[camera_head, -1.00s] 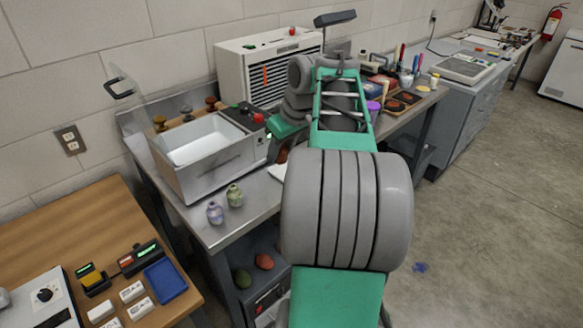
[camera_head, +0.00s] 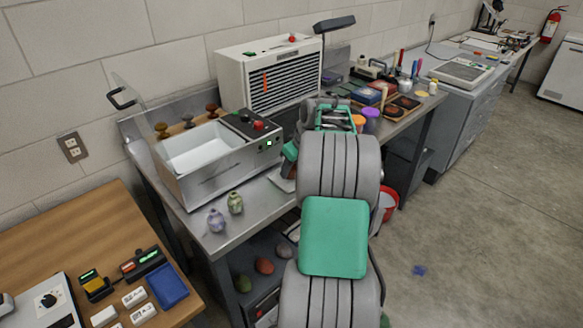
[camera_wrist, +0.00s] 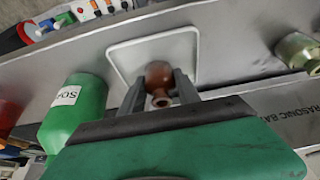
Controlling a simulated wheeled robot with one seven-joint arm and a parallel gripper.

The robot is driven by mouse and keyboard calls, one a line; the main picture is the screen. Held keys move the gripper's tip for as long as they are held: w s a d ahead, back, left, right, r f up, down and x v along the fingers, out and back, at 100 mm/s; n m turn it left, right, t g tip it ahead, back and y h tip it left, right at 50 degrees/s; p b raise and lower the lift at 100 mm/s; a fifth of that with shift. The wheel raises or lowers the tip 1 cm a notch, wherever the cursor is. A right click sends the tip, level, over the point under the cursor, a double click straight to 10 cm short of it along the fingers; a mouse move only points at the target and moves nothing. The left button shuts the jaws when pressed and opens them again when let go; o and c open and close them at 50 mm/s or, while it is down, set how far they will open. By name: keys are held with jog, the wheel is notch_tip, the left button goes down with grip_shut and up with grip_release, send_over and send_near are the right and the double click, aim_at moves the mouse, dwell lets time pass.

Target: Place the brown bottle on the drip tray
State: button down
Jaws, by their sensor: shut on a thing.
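In the wrist view, my gripper (camera_wrist: 158,92) is shut on a small round brown bottle (camera_wrist: 158,72), with its neck toward the camera. The bottle is in front of the pale, rounded-square drip tray (camera_wrist: 189,37), within its outline. I cannot tell whether the bottle touches the tray. In the head view, my arm hides the gripper and the bottle. Only a pale edge, probably of the tray (camera_head: 281,183), shows left of the arm.
A green labelled bottle (camera_wrist: 76,112) is close left of the gripper in the wrist view. A pale green bottle (camera_wrist: 299,50) is at the right. In the head view, the ultrasonic bath (camera_head: 200,185) and two small vases, one purple (camera_head: 216,221), stand on the metal bench.

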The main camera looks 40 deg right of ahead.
jog(key=shift+f, duration=0.2)
jog(key=c, duration=0.9)
grip_release()
